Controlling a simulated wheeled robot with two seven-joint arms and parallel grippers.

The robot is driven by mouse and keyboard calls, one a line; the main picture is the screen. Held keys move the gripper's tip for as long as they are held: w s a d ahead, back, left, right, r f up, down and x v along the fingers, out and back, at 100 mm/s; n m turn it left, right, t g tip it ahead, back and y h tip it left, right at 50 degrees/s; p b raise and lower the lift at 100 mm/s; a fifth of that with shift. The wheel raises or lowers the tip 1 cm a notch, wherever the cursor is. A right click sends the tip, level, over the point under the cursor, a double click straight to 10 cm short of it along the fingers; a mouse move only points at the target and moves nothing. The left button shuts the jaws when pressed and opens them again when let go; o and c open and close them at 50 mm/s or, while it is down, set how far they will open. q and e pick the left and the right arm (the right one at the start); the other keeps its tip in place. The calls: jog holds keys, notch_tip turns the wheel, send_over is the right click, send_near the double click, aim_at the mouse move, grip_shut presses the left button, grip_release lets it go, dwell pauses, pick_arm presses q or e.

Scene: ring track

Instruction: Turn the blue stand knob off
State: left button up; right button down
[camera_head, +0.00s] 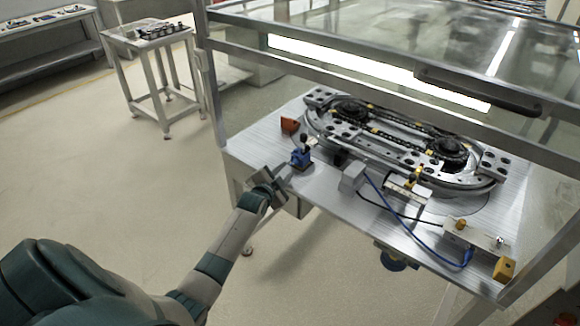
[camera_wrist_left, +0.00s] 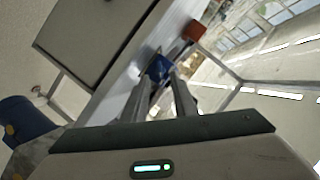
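The small blue stand (camera_head: 301,158) with a dark knob (camera_head: 304,142) on top stands on the left front part of the metal table. My left gripper (camera_head: 281,182) is at the table's front left edge, just short of the stand and apart from it. In the left wrist view, the blue stand (camera_wrist_left: 158,68) shows beyond the fingertips of my left gripper (camera_wrist_left: 161,84). The two fingers are spread with nothing held between them. The knob's exact setting is too small to tell. My right gripper is not in view.
An orange block (camera_head: 290,125) sits behind the stand; it also shows in the wrist view (camera_wrist_left: 194,29). The ring track (camera_head: 405,145) fills the table's back. A grey box (camera_head: 353,177) with cables stands to the right. A metal frame post (camera_head: 208,85) rises at left.

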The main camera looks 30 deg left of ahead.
aim_at(292, 164)
pick_arm(q)
jog(key=shift+x, duration=2.5)
grip_shut()
